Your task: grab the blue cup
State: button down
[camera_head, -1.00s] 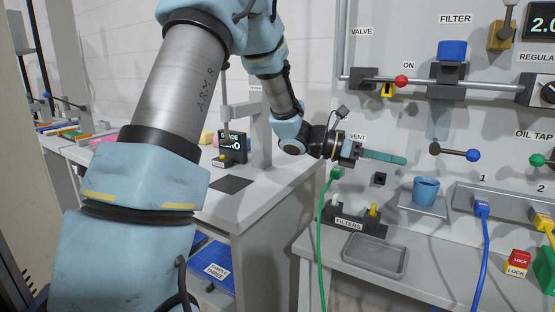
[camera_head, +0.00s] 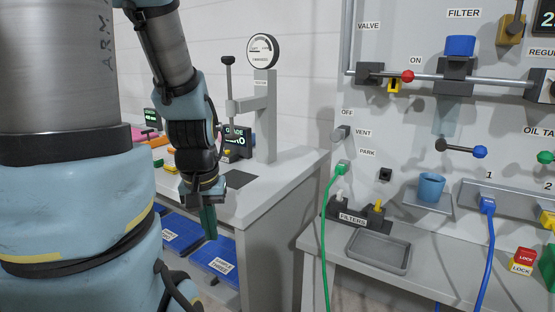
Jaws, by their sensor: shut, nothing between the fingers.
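The blue cup (camera_head: 431,187) stands upright on a small grey shelf (camera_head: 428,205) fixed to the panel, right of centre. My gripper (camera_head: 209,225) hangs fingers down at the left, in front of the white bench, well away from the cup. Its green fingers are together with nothing between them. Nothing hides the cup.
A green cable (camera_head: 325,230) hangs between my gripper and the cup. A filter rack (camera_head: 352,222) and a grey tray (camera_head: 379,250) lie below and left of the cup. A dark lever with a blue knob (camera_head: 480,152) juts out above it. The white bench (camera_head: 286,180) stands behind my gripper.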

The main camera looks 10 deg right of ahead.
aim_at(431, 186)
jog(key=k+l+u, duration=0.35)
jog(key=k+l, duration=0.25)
jog(key=l, duration=0.25)
jog(key=k+l+u, duration=0.35)
jog(key=k+l, duration=0.3)
jog(key=l, duration=0.1)
